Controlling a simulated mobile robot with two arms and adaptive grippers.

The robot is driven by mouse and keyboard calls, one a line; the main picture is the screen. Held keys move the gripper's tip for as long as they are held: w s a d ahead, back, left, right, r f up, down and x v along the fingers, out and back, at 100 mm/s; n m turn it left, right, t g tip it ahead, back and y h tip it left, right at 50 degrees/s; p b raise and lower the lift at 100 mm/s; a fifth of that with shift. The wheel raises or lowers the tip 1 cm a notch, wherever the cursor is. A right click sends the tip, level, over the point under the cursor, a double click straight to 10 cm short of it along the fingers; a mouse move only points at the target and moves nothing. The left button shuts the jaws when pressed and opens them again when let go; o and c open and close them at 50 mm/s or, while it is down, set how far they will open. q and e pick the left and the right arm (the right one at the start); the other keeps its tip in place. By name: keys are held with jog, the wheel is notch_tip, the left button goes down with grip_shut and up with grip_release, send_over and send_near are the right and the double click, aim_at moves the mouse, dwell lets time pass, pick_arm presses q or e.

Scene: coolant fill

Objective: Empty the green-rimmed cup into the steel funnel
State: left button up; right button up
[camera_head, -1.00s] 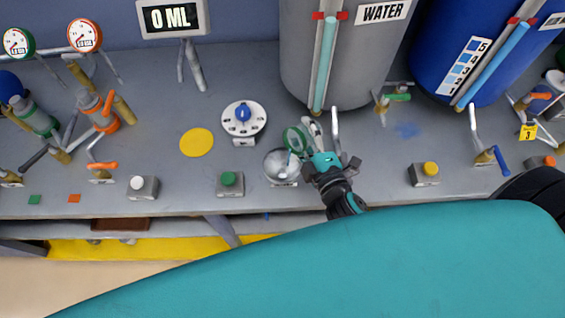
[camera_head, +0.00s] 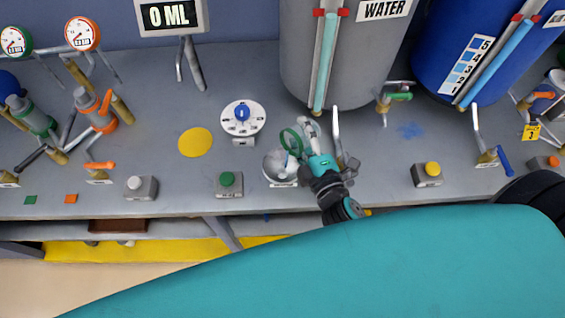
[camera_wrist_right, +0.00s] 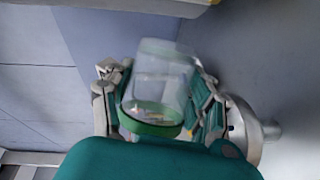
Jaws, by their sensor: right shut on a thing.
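The clear cup with the green rim (camera_head: 291,141) is above and beside the steel funnel (camera_head: 272,166) in the head view. My right gripper (camera_head: 312,140) is shut on the cup from the right. In the right wrist view the clear cup (camera_wrist_right: 160,82) sits between the two fingers, tilted, with its green rim (camera_wrist_right: 150,124) towards the bottom of the picture. The metal funnel (camera_wrist_right: 247,122) shows just right of it, partly hidden by a finger. I cannot tell how much liquid is in the cup. My left gripper is not in view.
The display (camera_head: 170,14) reads 0 ML. A white dial with a blue knob (camera_head: 242,115) and a green button box (camera_head: 229,181) stand left of the funnel. The grey water tank (camera_head: 350,60) stands behind, with a pipe (camera_head: 336,128) close to my gripper.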

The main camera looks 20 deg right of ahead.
jog(key=shift+s+a+f+n+t+b, duration=0.15)
jog(key=shift+f+n+b, duration=0.2)
jog(key=shift+b, duration=0.5)
jog(key=shift+w+a+f+n+t+b, duration=0.15)
jog(key=shift+n+b, duration=0.3)
jog(key=shift+b, duration=0.35)
jog(key=shift+s+r, duration=0.1)
